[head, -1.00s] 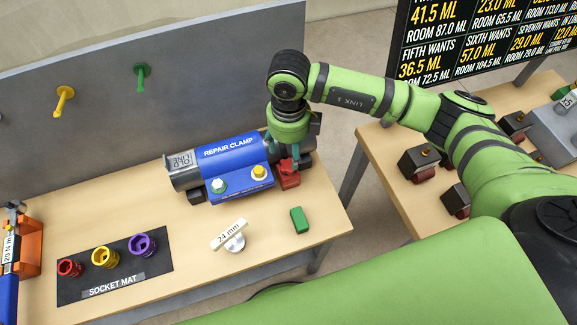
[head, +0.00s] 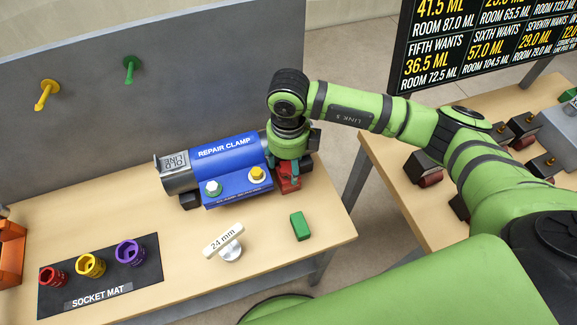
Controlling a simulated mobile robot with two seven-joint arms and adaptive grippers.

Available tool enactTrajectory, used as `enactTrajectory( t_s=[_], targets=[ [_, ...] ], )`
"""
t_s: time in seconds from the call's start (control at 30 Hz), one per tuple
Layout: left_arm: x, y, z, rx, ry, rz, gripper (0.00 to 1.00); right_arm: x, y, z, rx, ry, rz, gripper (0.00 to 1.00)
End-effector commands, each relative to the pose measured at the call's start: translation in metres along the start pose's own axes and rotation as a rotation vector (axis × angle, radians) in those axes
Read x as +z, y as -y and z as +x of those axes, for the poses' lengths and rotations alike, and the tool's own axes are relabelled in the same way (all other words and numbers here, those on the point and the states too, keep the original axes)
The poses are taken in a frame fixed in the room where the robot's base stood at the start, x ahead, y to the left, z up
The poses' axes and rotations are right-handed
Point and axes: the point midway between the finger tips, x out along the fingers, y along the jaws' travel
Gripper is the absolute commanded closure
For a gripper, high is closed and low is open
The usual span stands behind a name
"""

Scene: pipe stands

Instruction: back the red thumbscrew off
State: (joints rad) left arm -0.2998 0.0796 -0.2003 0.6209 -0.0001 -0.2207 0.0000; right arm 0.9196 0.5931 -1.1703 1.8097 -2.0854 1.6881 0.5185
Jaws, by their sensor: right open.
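A red part (head: 289,184) stands at the right end of the blue repair clamp (head: 222,160) on the wooden bench. I cannot single out the thumbscrew on it, as my right gripper covers its upper side. The dark pipe (head: 176,178) marked "OLD LINE" runs through the clamp. My left gripper is out of view.
A green block (head: 300,226) and a "24 mm" tool (head: 226,242) lie in front of the clamp. The socket mat (head: 60,293) holds red, yellow and purple sockets. A grey back panel (head: 100,130) bears pegs. A second table (head: 400,215) stands right, across a gap.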

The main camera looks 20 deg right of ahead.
Motion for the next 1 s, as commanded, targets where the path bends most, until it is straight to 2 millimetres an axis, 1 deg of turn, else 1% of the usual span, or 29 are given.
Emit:
enactTrajectory(
  t_s=[0.17,0.53,0.63,0.9,1.0],
  targets=[
    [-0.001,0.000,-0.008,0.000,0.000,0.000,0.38,0.000,0.000,-0.014,-0.001,0.002,0.000,0.38],
    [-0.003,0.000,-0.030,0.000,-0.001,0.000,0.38,0.000,0.000,-0.057,-0.001,0.000,0.000,0.38],
    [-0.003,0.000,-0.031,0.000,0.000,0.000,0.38,0.000,0.000,-0.061,0.000,0.000,0.000,0.38],
    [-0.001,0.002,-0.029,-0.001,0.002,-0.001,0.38,0.000,0.000,-0.061,0.000,0.000,0.000,0.38],
    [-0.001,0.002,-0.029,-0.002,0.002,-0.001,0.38,0.001,0.000,-0.067,-0.001,0.003,0.000,0.38]
  ],
)
